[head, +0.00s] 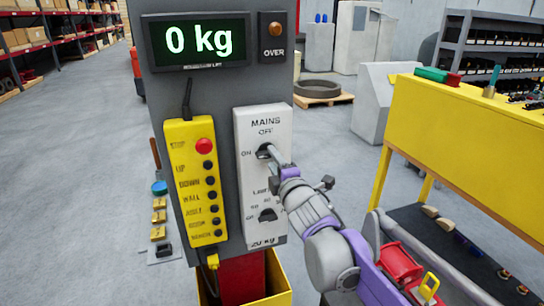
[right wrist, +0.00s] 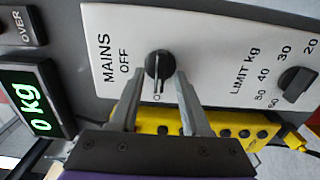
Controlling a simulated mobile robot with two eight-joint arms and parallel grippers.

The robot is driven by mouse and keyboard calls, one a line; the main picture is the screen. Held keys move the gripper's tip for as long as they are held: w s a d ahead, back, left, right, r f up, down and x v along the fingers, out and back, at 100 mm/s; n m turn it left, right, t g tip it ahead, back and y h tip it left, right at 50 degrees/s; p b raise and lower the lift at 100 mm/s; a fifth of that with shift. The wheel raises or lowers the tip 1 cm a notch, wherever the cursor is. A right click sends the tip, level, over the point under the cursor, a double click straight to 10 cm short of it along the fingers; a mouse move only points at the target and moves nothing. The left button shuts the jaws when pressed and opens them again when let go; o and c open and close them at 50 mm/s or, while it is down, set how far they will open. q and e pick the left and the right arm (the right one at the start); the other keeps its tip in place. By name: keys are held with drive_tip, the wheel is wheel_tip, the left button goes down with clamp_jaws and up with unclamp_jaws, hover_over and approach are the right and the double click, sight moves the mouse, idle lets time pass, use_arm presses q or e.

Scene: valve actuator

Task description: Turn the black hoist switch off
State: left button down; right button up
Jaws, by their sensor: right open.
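The black hoist switch is a round knob under the words MAINS and OFF on a white panel (head: 251,182). In the right wrist view the knob (right wrist: 158,64) has its bar running up and down in the picture, toward the partly hidden ON mark below it. In the head view the knob (head: 264,151) is partly covered by my fingers. My right gripper (right wrist: 158,82) is open, one finger on each side of the knob; contact cannot be told. It reaches the panel from the lower right in the head view (head: 275,160). My left gripper is not in view.
A second black knob, LIMIT kg (head: 267,214), sits lower on the panel. A yellow button pendant (head: 196,180) hangs to the left. A display (head: 198,41) reads 0 kg, beside an OVER lamp (head: 274,29). A yellow bench (head: 465,120) stands right of my arm.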

drive_tip(key=shift+x, duration=0.85)
drive_tip(key=shift+c, duration=0.3)
clamp_jaws()
